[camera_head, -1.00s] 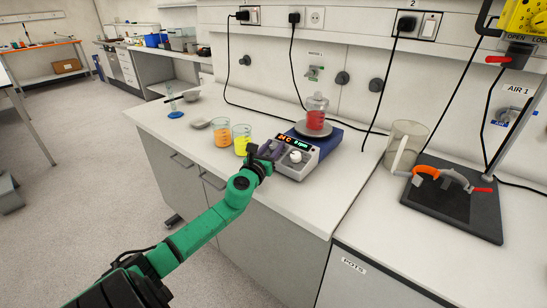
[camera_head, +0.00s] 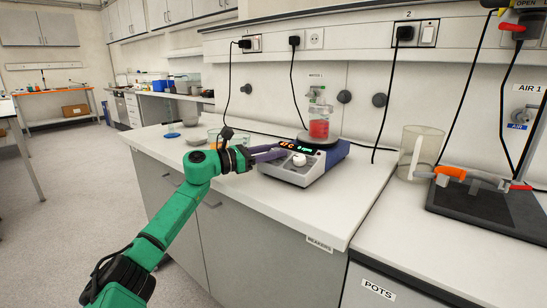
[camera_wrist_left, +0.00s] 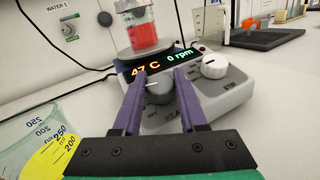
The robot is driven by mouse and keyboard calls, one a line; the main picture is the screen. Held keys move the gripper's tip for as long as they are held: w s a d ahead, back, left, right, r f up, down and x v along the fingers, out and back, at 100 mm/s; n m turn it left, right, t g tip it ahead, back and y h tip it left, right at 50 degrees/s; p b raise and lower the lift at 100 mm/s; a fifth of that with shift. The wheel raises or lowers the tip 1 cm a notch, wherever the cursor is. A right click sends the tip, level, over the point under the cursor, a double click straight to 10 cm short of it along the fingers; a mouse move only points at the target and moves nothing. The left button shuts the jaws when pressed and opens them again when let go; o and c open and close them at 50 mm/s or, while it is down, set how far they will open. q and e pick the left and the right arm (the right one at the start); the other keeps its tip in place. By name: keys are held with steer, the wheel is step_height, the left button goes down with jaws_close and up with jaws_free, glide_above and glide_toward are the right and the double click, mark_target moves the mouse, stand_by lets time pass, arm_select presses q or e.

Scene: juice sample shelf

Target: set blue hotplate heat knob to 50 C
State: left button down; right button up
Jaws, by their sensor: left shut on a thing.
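The blue hotplate (camera_head: 332,158) stands on the white bench, with a grey front panel and a glowing display. In the left wrist view the display (camera_wrist_left: 150,67) reads 47 C and 0 rpm. The dark grey heat knob (camera_wrist_left: 158,92) sits between the purple fingers of my left gripper (camera_wrist_left: 158,76), which is shut on it. A white pointer line shows on the knob. In the head view my left gripper (camera_head: 278,152) reaches the panel from the left and hides this knob. The white stir knob (camera_head: 299,159) is to its right, untouched. My right gripper is out of view.
A glass vessel with red liquid (camera_head: 319,129) stands on the hotplate. A beaker with yellow liquid (camera_wrist_left: 45,155) is close to the left of my gripper. A clear jug (camera_head: 410,155) stands to the right. Cables hang behind.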

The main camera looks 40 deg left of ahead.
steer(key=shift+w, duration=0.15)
arm_select(q)
steer(key=shift+c, duration=2.2)
jaws_free()
steer(key=shift+s+a+f, duration=0.15)
steer(key=shift+s+f, duration=0.05)
steer(key=b+v, duration=0.3)
steer(key=v, duration=0.2)
steer(key=shift+s+f+b, duration=0.2)
steer(key=shift+f+b, duration=0.05)
steer(key=shift+b, duration=0.15)
steer(key=b+v, duration=0.1)
steer(key=v, duration=0.7)
steer(key=shift+s+a+r+b, duration=0.25)
steer(key=shift+r+b, duration=0.1)
steer(key=shift+r, duration=0.1)
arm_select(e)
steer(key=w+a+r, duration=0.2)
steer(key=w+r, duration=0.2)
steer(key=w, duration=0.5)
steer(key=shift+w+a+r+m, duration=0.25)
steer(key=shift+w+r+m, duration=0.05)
